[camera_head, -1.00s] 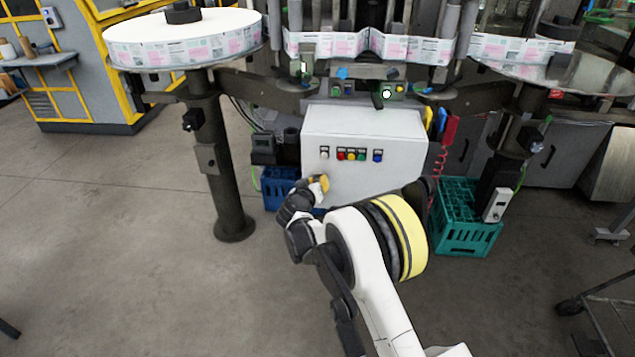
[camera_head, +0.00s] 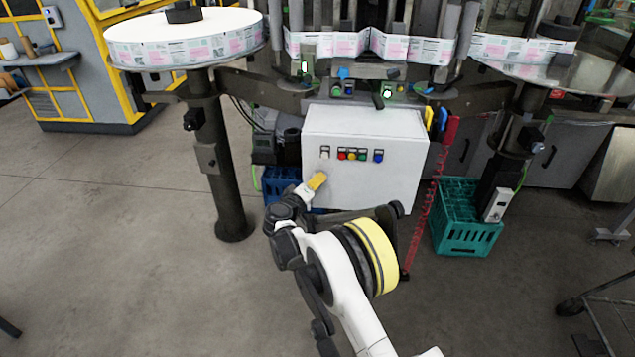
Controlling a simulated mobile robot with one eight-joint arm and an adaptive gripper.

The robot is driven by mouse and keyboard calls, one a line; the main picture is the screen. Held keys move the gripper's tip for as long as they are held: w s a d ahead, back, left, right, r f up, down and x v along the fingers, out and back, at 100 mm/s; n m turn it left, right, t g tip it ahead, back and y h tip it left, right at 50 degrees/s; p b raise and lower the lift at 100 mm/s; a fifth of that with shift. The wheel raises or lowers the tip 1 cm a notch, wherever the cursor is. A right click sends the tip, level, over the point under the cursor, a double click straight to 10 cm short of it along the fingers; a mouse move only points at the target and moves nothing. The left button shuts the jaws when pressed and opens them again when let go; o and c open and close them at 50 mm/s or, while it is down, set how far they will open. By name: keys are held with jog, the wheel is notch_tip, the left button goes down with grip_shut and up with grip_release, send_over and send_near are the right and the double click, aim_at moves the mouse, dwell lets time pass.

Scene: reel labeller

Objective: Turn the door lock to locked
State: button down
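The white control cabinet (camera_head: 390,180) stands below the labeller, its front facing me. A short yellow piece (camera_head: 317,181) shows at the lower left of its front, tilted up to the right. I cannot tell whether it is the lock's handle or part of my gripper. No lock can be made out clearly, and its position cannot be read. My gripper (camera_head: 306,191) is at this lower left part, right by the yellow piece. Its fingers are small and partly hidden, so I cannot tell whether they are open or touching the cabinet.
A row of coloured buttons (camera_head: 351,155) runs across the cabinet front above my gripper. A blue crate (camera_head: 281,183) is behind at left, and a teal crate (camera_head: 465,222) stands right. A dark post (camera_head: 226,170) stands left. The floor at the left is clear.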

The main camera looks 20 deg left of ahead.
dwell(0.4)
jog(key=c, duration=1.2)
grip_release()
jog(key=shift+o, duration=0.2)
jog(key=v, duration=1.2)
jog(key=shift+d, duration=0.1)
